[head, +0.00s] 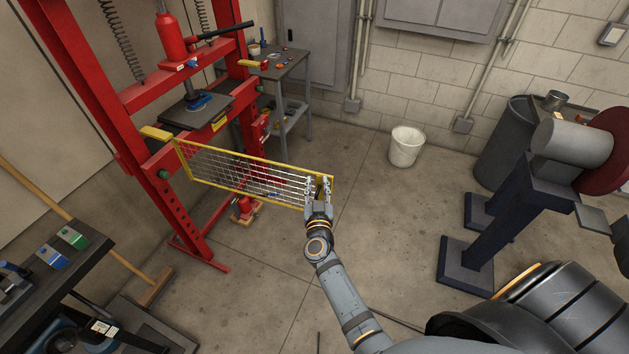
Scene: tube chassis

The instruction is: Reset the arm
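My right arm reaches up from the lower right. Its gripper (319,183) is at the free right end of a yellow-framed wire mesh guard (240,173). The two fingers stand apart with a gap between them, in front of the guard's end. I cannot tell whether they touch the frame. The guard is swung out from the red press frame (178,205) and its left end is at the press upright. My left gripper is not in view.
A white bucket (406,147) stands by the back wall. A grinder on a dark blue stand (497,225) is at right, beside a grey drum (507,140). A dark bench (45,285) and a broom (152,287) are at lower left. The middle floor is clear.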

